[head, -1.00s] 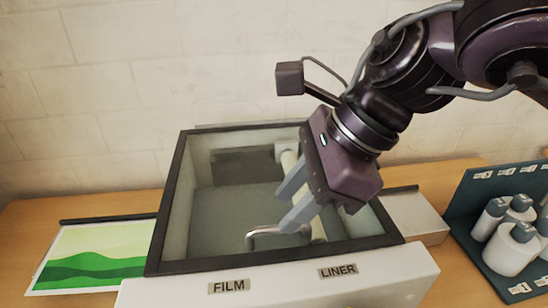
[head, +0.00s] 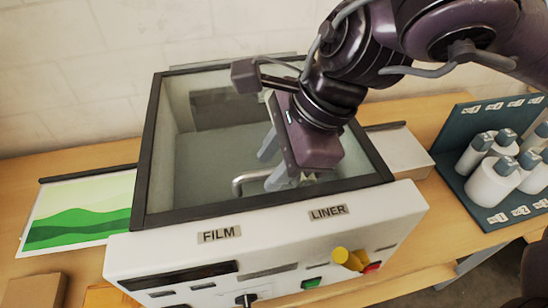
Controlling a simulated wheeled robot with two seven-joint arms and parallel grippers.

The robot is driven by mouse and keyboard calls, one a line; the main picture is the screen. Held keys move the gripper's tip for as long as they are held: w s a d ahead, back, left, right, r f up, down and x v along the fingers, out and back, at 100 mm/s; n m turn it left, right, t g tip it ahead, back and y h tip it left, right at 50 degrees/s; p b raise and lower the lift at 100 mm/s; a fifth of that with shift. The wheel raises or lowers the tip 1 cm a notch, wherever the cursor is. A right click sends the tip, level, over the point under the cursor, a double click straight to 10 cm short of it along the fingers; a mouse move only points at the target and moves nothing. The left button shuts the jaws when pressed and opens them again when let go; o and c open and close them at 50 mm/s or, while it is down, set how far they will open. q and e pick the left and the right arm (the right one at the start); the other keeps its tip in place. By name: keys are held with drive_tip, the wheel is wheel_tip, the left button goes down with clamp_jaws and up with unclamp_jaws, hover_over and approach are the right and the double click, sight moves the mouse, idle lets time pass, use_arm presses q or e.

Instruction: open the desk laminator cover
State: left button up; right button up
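The white desk laminator (head: 270,240) stands on the wooden table. Its see-through cover has a dark frame (head: 145,160) and looks closed, lying flat over the top opening. A grey bar handle (head: 250,178) is on the cover near its front edge, partly hidden by the gripper. My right gripper (head: 272,164) hangs over the cover, its two grey fingers apart, just right of and above the handle. I cannot tell whether a finger touches the handle. My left gripper is out of view.
A green landscape print (head: 80,210) lies left of the laminator. A dark rack (head: 450,150) of white bottles stands at the right. A yellow knob (head: 347,258) and buttons are on the laminator's front. A brown block (head: 35,291) lies at the front left.

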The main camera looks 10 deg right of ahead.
drive_tip(key=shift+s, duration=0.1)
clamp_jaws()
idle(0.3)
drive_tip(key=w+r+p, duration=0.5)
drive_tip(key=r+p, duration=0.1)
drive_tip(key=r, duration=0.5)
drive_tip(key=w+r+p, duration=0.5)
drive_tip(key=r+p, duration=0.2)
drive_tip(key=r, duration=0.5)
drive_tip(key=shift+w, duration=0.3)
drive_tip(key=shift+f, duration=0.1)
